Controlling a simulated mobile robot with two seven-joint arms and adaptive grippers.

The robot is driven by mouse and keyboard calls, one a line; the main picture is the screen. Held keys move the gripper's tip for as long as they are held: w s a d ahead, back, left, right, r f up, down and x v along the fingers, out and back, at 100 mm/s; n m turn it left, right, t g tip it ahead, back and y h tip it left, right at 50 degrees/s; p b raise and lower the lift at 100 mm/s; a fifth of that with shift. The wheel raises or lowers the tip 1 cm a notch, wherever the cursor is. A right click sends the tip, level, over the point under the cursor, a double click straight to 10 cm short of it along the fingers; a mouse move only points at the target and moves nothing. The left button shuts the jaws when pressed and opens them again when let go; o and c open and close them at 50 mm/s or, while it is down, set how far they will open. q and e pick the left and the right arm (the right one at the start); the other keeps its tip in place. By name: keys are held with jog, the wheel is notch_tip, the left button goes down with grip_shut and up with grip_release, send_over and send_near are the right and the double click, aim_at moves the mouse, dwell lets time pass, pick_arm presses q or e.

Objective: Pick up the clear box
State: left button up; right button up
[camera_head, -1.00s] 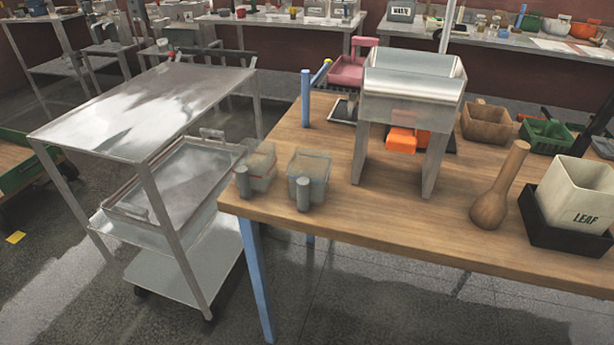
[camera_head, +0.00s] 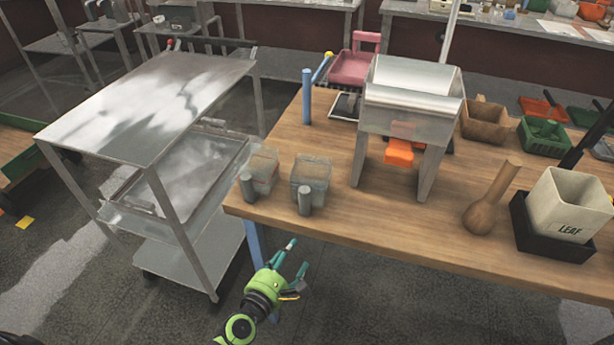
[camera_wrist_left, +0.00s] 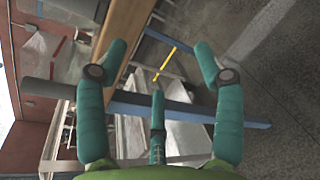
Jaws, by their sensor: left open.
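Two clear boxes stand upright at the left end of the wooden table: a left clear box (camera_head: 265,170) and a right clear box (camera_head: 314,172). Each has a grey cylinder on its near side. I cannot tell which one the task means. My left gripper (camera_head: 299,255) is open and empty, below and in front of the table's near edge, apart from both boxes. In the left wrist view, its spread teal fingers (camera_wrist_left: 160,50) have nothing between them, and a clear box (camera_wrist_left: 42,52) shows at the left. My right gripper is not in view.
A blue table leg (camera_head: 254,243) is close to my left gripper.

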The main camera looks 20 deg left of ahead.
aim_at(300, 200)
pick_arm(q)
notch_tip(300, 200, up, 12)
jog(key=w+f+n+t+p, duration=0.1)
jog(key=w+n+t, duration=0.1)
jog(key=n, duration=0.4)
jog(key=shift+n+y, duration=0.3)
jog(key=w, duration=0.7)
jog(key=shift+w, duration=0.15)
grip_shut()
